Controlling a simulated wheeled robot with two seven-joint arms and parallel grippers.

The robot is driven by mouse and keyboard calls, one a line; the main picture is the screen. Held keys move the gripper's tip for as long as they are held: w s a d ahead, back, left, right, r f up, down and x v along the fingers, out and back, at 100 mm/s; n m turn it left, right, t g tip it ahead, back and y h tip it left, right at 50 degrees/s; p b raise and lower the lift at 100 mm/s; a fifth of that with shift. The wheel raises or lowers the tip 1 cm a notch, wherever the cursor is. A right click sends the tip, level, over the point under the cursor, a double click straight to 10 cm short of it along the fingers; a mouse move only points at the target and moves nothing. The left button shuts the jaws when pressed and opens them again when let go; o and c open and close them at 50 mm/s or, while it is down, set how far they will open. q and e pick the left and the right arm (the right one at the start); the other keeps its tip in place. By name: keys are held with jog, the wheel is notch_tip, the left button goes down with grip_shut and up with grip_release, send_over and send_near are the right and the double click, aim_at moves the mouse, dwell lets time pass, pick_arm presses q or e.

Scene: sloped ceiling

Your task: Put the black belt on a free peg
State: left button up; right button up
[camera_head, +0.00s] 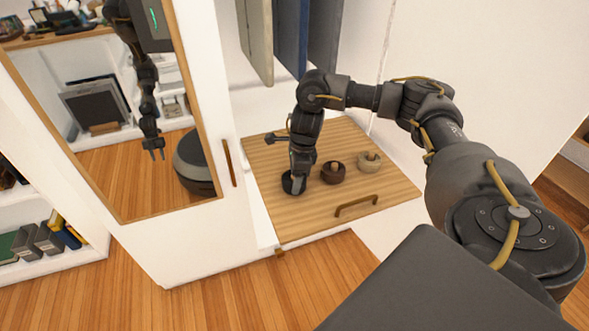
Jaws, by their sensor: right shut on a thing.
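The black belt (289,187) looks like a small dark coil on a light wooden drawer or pull-out board (284,219). My right gripper (294,184) points down over the coil and is shut on it, hiding much of it. I cannot tell whether the coil still touches the wood. A brown coil (332,174) and a beige coil (368,162) lie to its right. I see no pegs in this view. My left gripper does not show directly; the mirror (110,155) reflects a hanging arm with its fingers a little apart.
The wooden board has a handle (356,206) near its front. Grey and blue clothes (290,38) hang above its back. The mirror stands at left, beside a white panel (200,245). A shelf with books (45,240) is at far left. Wooden floor shows in front.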

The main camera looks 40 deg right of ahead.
jog(key=o, duration=1.1)
jog(key=shift+r, duration=0.5)
pick_arm(q)
jog(key=s+a+f+p, duration=0.3)
jog(key=s+a+f, duration=0.1)
jog(key=s+f, duration=0.3)
jog(key=shift+s+g, duration=0.2)
jog(key=shift+g, duration=0.1)
pick_arm(e)
jog(key=shift+s+d+r, duration=0.15)
jog(key=shift+d+r, duration=0.1)
jog(key=shift+r, duration=1.35)
jog(key=shift+s+d+r, duration=0.15)
jog(key=shift+d+r, duration=0.05)
jog(key=shift+r, duration=1.45)
jog(key=shift+s+d+r, duration=0.15)
jog(key=shift+d+r, duration=0.1)
jog(key=shift+r, duration=1.35)
pick_arm(q)
jog(key=shift+f, duration=0.1)
